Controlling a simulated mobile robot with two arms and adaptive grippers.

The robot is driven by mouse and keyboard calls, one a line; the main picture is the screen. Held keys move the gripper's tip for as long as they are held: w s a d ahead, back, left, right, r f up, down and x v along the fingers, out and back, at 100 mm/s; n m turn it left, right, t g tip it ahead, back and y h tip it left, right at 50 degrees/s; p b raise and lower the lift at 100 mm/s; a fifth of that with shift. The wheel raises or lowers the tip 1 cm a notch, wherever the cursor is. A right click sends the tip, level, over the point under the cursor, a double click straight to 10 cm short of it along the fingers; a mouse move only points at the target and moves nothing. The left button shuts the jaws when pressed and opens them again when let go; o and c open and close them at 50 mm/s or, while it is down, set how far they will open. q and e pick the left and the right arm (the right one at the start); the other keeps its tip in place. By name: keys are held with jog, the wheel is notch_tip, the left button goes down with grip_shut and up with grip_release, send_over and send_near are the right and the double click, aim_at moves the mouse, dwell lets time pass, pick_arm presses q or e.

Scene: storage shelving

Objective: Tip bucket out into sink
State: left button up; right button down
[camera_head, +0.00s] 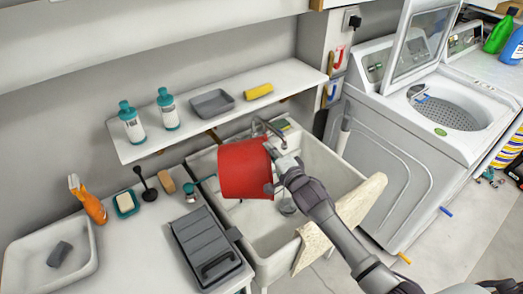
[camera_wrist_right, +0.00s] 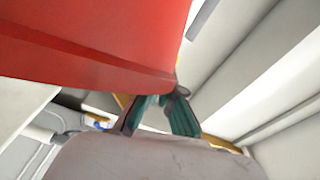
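A red bucket (camera_head: 245,169) is held over the white sink (camera_head: 327,167). It is tilted, and its opening and inside do not show in the head view. My right gripper (camera_head: 272,166) is at the bucket's right side and appears shut on it. In the right wrist view the bucket (camera_wrist_right: 90,45) fills the upper left, and the fingers (camera_wrist_right: 165,110) meet its lower edge. My left gripper is not in view. The faucet (camera_head: 268,129) stands behind the bucket at the sink's back edge. Part of the basin is hidden by the bucket and my right arm.
A beige cloth (camera_head: 342,222) hangs over the sink's front rim. A grey case (camera_head: 205,247), a soap dish (camera_head: 126,203) and an orange spray bottle (camera_head: 90,203) stand on the counter to the left. A shelf (camera_head: 222,112) with bottles is behind. A washing machine (camera_head: 405,150) stands right.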

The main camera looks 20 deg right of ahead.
jog(key=shift+s+d+f+m+t+b, duration=0.15)
jog(key=shift+d+f+m+b, duration=0.2)
jog(key=shift+d, duration=0.4)
jog(key=shift+s+d+f+m+t+b, duration=0.1)
jog(key=shift+d+f+m+t+b, duration=0.15)
jog(key=shift+d+m+b, duration=0.4)
jog(key=shift+s+d+f+m+t+b, duration=0.1)
jog(key=shift+s+d+f+m+b, duration=0.15)
jog(key=shift+d, duration=0.6)
jog(key=shift+w, duration=0.15)
jog(key=shift+f, duration=0.1)
